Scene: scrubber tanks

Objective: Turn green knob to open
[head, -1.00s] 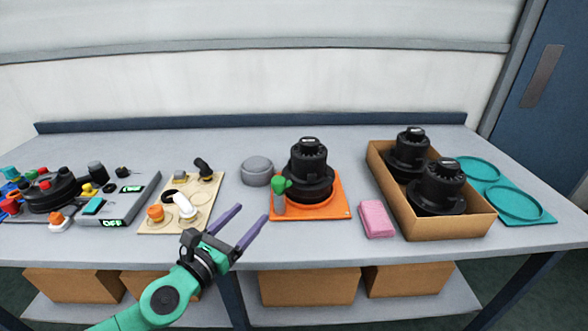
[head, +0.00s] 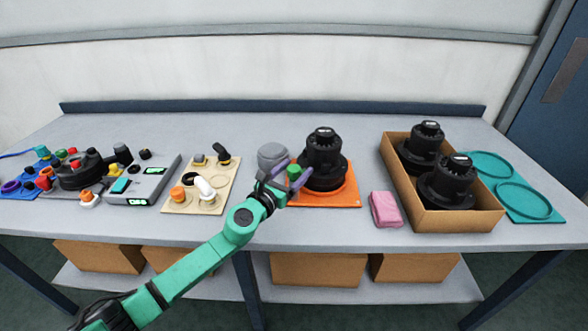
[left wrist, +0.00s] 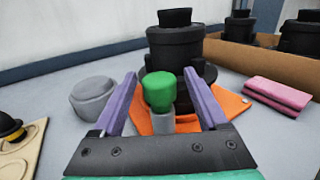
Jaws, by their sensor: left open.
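The green knob (head: 294,172) sits on a grey post at the left front corner of the orange plate (head: 345,195), beside a black scrubber tank (head: 325,158). In the left wrist view the green knob (left wrist: 159,90) stands upright between the two purple fingers of my left gripper (left wrist: 160,95). The fingers are open, one on each side, with visible gaps to the knob. In the head view my left gripper (head: 284,177) reaches the knob from the front left and partly hides its post. My right gripper is not in view.
A grey lidded round container (head: 272,155) stands just left of the knob. A pink sponge (head: 385,209) and a cardboard box (head: 460,222) holding two black tanks are to the right. A beige board with fittings (head: 215,200) lies to the left.

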